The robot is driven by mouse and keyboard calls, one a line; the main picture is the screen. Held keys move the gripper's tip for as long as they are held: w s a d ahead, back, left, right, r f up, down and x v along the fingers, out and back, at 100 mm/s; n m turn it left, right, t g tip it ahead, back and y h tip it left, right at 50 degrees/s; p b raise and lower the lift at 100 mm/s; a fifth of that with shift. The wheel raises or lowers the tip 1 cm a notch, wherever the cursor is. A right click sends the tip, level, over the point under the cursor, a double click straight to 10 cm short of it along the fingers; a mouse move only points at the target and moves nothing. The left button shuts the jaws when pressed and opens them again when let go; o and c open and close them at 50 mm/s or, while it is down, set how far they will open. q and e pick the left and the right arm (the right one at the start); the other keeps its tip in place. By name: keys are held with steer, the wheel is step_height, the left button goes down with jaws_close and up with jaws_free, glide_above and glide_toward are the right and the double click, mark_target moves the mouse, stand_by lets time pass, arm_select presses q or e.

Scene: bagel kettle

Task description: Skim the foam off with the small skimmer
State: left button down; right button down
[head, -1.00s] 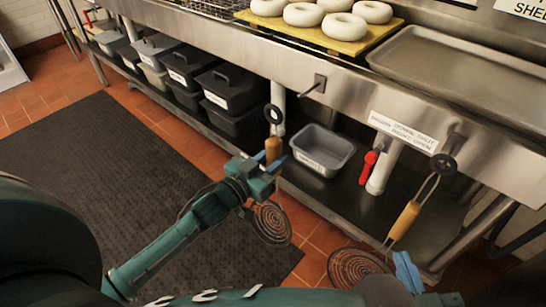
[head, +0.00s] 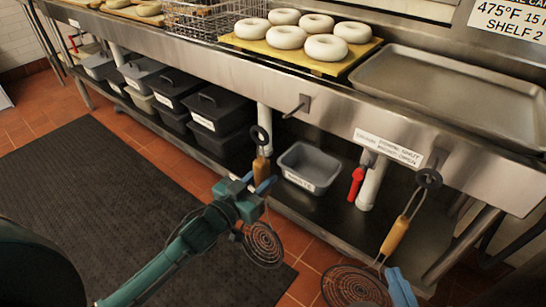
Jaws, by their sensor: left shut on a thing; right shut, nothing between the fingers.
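My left gripper (head: 262,186) is shut on the wooden handle of the small skimmer (head: 263,243). Its coiled wire disc hangs below the gripper and its black ring stands above. The ring shows to the left of a metal hook (head: 299,105) on the counter front, apart from it in the picture. My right gripper (head: 400,288) is shut and empty at the bottom edge, partly cut off, beside the disc of a larger skimmer. That larger skimmer (head: 396,235) hangs by its black ring from a hook at right. No kettle or foam is in view.
The steel counter (head: 330,105) carries a yellow board (head: 250,47) with several bagels and a metal tray (head: 455,85). Below are a grey bin (head: 310,168), a red valve handle (head: 356,183) and several dark lidded bins (head: 220,110). A black mat (head: 90,190) covers open floor at left.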

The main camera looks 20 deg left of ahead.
arm_select(q)
steer(key=shift+r, duration=0.1)
